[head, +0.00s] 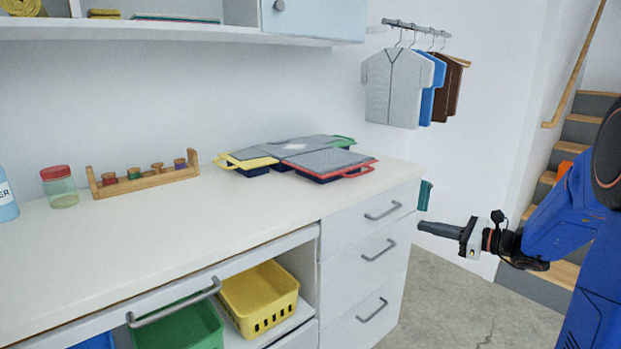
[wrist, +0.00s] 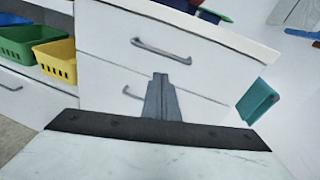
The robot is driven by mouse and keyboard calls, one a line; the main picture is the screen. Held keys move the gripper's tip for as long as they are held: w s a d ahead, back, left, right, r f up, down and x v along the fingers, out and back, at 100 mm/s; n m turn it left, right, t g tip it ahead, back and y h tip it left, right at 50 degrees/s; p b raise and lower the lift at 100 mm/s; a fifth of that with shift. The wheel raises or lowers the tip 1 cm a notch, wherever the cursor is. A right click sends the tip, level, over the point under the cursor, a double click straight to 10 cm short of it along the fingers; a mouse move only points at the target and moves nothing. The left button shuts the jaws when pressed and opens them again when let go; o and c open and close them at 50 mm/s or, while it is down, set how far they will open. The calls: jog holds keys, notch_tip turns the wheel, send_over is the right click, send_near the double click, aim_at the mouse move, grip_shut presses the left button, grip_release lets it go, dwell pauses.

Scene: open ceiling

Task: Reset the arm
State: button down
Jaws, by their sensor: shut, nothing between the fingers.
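My gripper (head: 424,227) is at the right in the head view, on my blue arm that reaches in from the right edge. It points left, level with the drawers and apart from the counter's right end. In the wrist view my gripper (wrist: 160,78) shows at the middle, its two dark fingers together with nothing between them. The white drawers with grey handles lie beyond it there.
The white counter (head: 130,255) holds several trays (head: 320,160), a wooden rack (head: 145,180) and a jar (head: 59,190). Yellow (head: 262,295) and green bins sit below. Shirts (head: 395,88) hang behind. Stairs (head: 580,130) rise at right; floor is free beside the drawers.

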jog(key=s+a+f+n+g+h, duration=0.15)
jog(key=s+a+n+g, duration=0.25)
jog(key=s+a+n, duration=0.5)
jog(key=s+a+f+n+g+h, duration=0.15)
jog(key=s+a+n+g, duration=0.35)
jog(key=s, duration=0.7)
jog(key=s+d+n+h, duration=0.2)
jog(key=s+n+h, duration=0.1)
jog(key=s, duration=0.2)
jog(key=s+d+n+t+h, duration=0.1)
jog(key=s+d+n+h, duration=0.1)
jog(key=s+n+h, duration=0.1)
jog(key=s+d+f+n+t+h, duration=0.1)
jog(key=s+d+n+h, duration=0.1)
jog(key=s, duration=0.5)
jog(key=shift+s+d+n+h, duration=0.4)
jog(key=shift+n+h, duration=0.2)
jog(key=shift+n, duration=0.8)
